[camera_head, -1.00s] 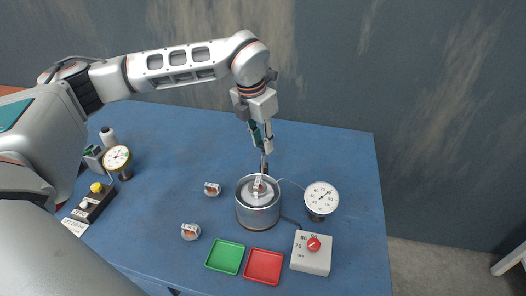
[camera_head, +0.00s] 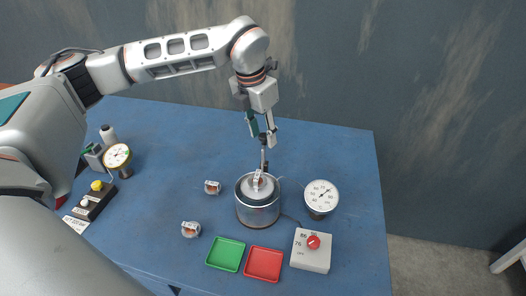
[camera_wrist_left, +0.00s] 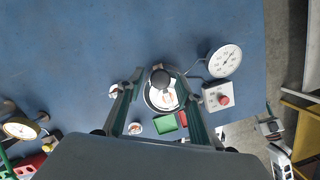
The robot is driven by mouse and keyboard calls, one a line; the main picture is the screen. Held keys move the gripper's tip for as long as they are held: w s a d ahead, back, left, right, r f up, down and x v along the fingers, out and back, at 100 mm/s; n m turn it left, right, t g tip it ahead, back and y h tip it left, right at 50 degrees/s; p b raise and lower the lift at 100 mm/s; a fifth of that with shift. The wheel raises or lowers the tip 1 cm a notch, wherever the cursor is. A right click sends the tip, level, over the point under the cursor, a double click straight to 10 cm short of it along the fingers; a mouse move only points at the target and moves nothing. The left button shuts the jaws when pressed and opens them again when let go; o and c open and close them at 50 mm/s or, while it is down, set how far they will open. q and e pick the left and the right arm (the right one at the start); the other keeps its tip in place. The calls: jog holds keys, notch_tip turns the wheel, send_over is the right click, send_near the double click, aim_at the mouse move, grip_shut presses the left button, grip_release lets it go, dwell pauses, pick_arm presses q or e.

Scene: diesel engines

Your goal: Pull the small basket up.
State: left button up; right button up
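A metal pot (camera_head: 257,214) stands near the middle of the blue table. The small basket (camera_head: 250,192) sits inside its top, its lower part hidden by the pot wall. A small part with a white label (camera_head: 258,180) lies in it. A thin upright handle (camera_head: 263,157) rises at the back. My left gripper (camera_head: 262,130) is open above the handle. In the left wrist view the handle's round black knob (camera_wrist_left: 160,78) shows between the spread fingers, with no visible contact. My right arm seems to show at the lower right of the left wrist view, its gripper (camera_wrist_left: 269,128) too small to read.
A round dial (camera_head: 321,196) and a control box with a red knob (camera_head: 312,251) stand right of the pot. A green tray (camera_head: 226,254) and a red tray (camera_head: 264,265) lie in front. Two small parts (camera_head: 212,187) (camera_head: 190,229) lie left. The table behind is clear.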

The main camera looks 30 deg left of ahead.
pick_arm(q)
jog(key=shift+r, duration=2.25)
